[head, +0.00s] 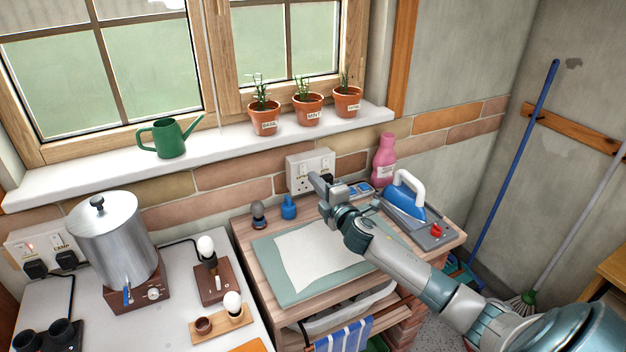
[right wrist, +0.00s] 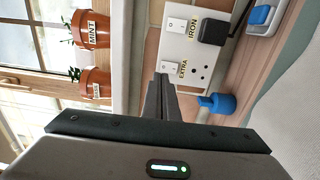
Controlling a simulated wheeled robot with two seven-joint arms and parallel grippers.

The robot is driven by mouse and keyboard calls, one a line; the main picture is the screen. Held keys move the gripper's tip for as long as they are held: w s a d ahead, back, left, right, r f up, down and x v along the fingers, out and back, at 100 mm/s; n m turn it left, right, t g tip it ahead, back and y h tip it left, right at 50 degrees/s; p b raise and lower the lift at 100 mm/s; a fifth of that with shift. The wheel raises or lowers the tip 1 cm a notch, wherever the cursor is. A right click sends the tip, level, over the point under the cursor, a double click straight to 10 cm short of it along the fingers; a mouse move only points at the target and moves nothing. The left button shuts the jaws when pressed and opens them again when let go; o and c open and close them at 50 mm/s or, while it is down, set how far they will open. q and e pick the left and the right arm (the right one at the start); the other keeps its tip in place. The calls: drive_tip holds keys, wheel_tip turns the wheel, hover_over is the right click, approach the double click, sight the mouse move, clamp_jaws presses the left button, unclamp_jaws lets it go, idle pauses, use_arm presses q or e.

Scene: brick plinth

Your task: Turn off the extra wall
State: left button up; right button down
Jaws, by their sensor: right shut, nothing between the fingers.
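A white double wall socket (head: 297,164) is on the brick wall below the windowsill; it also shows in the right wrist view (right wrist: 187,52). In the wrist view its EXTRA switch (right wrist: 171,67) is close to my fingertips, and its IRON switch (right wrist: 175,24) sits beside a black plug (right wrist: 213,31). The holes under EXTRA are empty. My right gripper (head: 314,178) is shut and empty, its tips pointing at the EXTRA side; it also shows in the wrist view (right wrist: 162,79). I cannot tell whether the tips touch the switch, or which way it is set. My left gripper is out of view.
A pink bottle (head: 384,160) stands right of the socket. Potted herbs (head: 308,110) line the sill above. A metal urn (head: 112,240) is at left.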

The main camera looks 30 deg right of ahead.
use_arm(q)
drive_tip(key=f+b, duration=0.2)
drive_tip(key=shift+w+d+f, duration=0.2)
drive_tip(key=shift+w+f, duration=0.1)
use_arm(e)
drive_tip(key=s+a, duration=0.1)
drive_tip(key=s, duration=0.7)
drive_tip(key=shift+s, duration=0.2)
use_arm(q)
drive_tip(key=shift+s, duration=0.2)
use_arm(e)
drive_tip(key=shift+s+a+f, duration=0.1)
